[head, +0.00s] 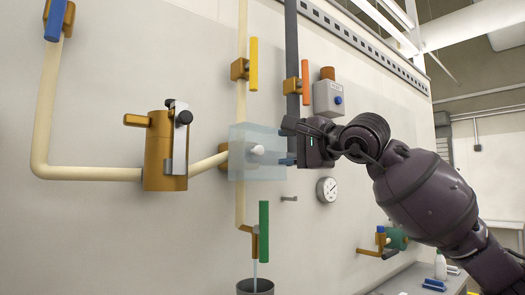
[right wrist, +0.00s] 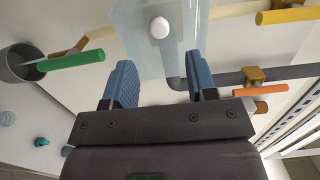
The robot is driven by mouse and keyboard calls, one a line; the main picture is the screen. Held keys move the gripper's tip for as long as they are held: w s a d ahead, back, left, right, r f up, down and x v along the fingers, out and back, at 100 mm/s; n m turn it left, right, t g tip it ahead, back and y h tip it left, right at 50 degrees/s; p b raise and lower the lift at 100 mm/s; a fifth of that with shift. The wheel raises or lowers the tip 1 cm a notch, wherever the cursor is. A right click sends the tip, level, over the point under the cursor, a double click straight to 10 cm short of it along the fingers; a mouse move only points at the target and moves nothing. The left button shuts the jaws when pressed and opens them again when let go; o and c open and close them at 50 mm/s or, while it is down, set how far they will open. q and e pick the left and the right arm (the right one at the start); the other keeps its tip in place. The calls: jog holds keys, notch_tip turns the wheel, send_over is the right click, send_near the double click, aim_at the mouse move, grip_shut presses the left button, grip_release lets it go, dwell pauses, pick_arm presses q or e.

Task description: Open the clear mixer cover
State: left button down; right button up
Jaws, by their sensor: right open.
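The clear mixer cover (head: 242,135) is a pale, see-through box on the wall at the pipe joint. A white knob (head: 257,150) shows through it. The cover looks closed over the joint. My right gripper (head: 287,146) is at the cover's right side, with its fingers pointing left. In the right wrist view the cover (right wrist: 135,45) lies ahead, and its near edge shows between the two blue fingers of the open gripper (right wrist: 162,75). The jaws are empty as far as I see, and I cannot tell whether a finger touches the cover. My left gripper is out of view.
A brass cylinder (head: 157,150) stands left of the cover. Yellow (head: 253,63), orange (head: 305,76) and green (head: 264,230) valve handles surround it. A dark vertical pipe (head: 291,50) runs close behind my gripper. A gauge (head: 327,190) sits below right. A grey bucket (head: 255,287) is below.

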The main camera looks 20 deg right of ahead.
aim_at(261, 151)
jog(key=p+x, duration=0.1)
jog(key=x, duration=0.5)
jog(key=shift+w+a, duration=0.2)
jog(key=shift+w, duration=0.15)
jog(key=shift+w+a, duration=0.3)
jog(key=shift+w, duration=0.3)
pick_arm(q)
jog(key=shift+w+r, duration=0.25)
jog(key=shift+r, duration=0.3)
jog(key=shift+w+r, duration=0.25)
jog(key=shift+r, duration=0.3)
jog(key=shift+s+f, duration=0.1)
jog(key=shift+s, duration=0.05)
pick_arm(e)
jog(key=shift+c, duration=1.3)
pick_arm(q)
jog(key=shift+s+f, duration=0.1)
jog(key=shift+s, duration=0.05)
pick_arm(e)
grip_shut()
